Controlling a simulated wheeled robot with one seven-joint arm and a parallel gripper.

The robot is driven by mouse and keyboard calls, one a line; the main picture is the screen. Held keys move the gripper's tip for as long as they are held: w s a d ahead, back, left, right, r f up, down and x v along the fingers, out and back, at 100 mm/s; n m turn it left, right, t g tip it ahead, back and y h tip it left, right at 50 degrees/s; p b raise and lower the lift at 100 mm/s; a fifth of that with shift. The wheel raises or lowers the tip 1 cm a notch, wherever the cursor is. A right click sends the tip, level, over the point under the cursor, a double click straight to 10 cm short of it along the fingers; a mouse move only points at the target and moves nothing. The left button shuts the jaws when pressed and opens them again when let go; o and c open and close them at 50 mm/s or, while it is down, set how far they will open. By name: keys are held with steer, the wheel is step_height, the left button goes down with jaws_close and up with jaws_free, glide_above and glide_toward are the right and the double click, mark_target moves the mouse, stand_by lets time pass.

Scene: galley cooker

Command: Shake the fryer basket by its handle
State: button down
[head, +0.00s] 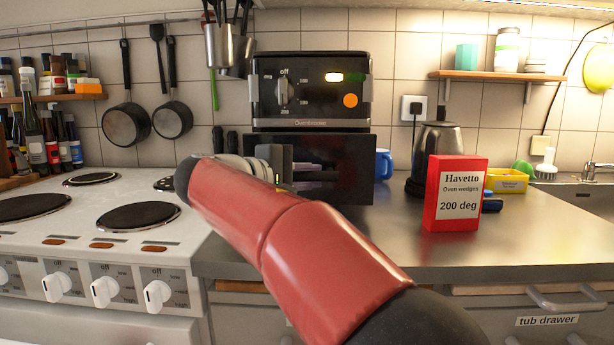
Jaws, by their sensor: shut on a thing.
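The fryer (312,85) is a dark box at the back of the counter, with a dial marked off, a lit display and an orange button. Below its control panel is a wide black front (350,160), which I take for the fryer basket; its inside is not visible. My gripper (285,165) is at the left part of this front, shut on what looks like the basket's handle (315,174). My red arm hides the lower left of the front and part of the grip.
A kettle (437,155) and a blue mug (383,163) stand right of the fryer. The stove (105,240) is at left. The counter's front right is clear.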

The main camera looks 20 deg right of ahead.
steer(key=shift+s, duration=0.1)
steer(key=c, duration=1.3)
jaws_free()
steer(key=shift+v, duration=3.9)
